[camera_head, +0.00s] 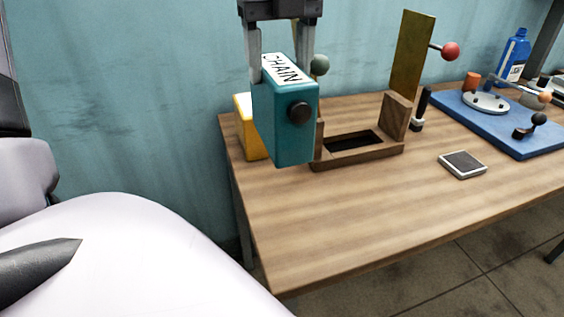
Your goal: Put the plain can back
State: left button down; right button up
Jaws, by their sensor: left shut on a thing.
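My left gripper (282,68) comes down from the top of the view and is shut on a teal can (290,130). The can has a white label reading CHAIN on its top and a round black cap on the side facing me. It appears raised above the table. A yellow can (244,128) is partly hidden behind it, at the table's far left corner. I see no writing on the yellow can's visible part. A wooden holder (375,156) with a dark rectangular opening is just right of the teal can. My right gripper is not in view.
An upright brass-coloured plate (412,55) and a red-knobbed lever (450,51) rise behind the holder. A small grey pad (462,164) lies to its right. A blue board (535,143) with fittings and a blue bottle (514,55) are at far right. The table front (340,225) is clear.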

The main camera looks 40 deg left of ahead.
pick_arm(q)
notch_tip(320, 180, down, 17)
jog(key=shift+r+b, duration=0.2)
jog(key=shift+b, duration=0.15)
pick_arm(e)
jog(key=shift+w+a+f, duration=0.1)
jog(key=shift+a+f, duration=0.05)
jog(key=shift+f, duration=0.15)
pick_arm(q)
jog(key=shift+f+b, duration=0.25)
jog(key=shift+b, duration=0.1)
jog(key=shift+c, duration=1.2)
grip_release()
jog(key=shift+r, duration=0.1)
notch_tip(320, 180, up, 12)
jog(key=shift+r+p, duration=0.15)
jog(key=shift+p, duration=0.45)
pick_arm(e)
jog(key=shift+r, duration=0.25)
